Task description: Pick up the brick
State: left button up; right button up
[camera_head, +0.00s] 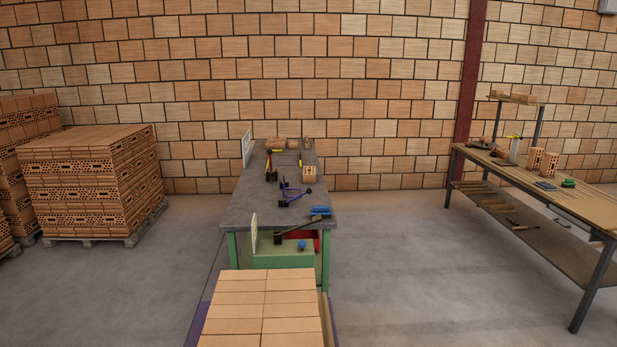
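Several pale orange bricks (263,312) lie flat in two columns at the bottom centre, close in front of me. The lower end of this stack is cut off by the picture edge. A single small brick-like block (309,174) lies on the grey workbench behind the stack. Two hollow bricks (541,162) stand upright on the wooden table at the right. Which brick the task means cannot be told. Neither of my grippers shows in the head view.
The grey-topped workbench (258,205) with green legs carries scattered tools and stands just behind the brick stack. A palletized block of hollow bricks (82,190) stands at the left. A wooden table (520,180) stands at the right. Concrete floor (400,265) is clear between bench and table.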

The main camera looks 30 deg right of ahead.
aim_at(310, 172)
jog(key=z, duration=0.4)
jog(key=l+z, duration=0.25)
jog(key=z, duration=0.2)
jog(key=l+z, duration=0.6)
jog(key=z, duration=0.25)
jog(key=i+l, duration=1.25)
jog(key=l, duration=0.25)
jog(key=i+j+u, duration=0.1)
jog(key=i+u, duration=0.25)
jog(key=i, duration=0.5)
jog(key=i+l+u, duration=0.1)
jog(key=i+u, duration=0.25)
jog(key=i, duration=0.5)
jog(key=i+z, duration=0.1)
jog(key=i, duration=1.6)
jog(key=i+l+u, duration=0.1)
jog(key=i+u, duration=0.4)
jog(key=i+l+u, duration=0.3)
jog(key=i+u, duration=0.15)
jog(key=i+l+u, duration=0.5)
jog(key=i, duration=0.1)
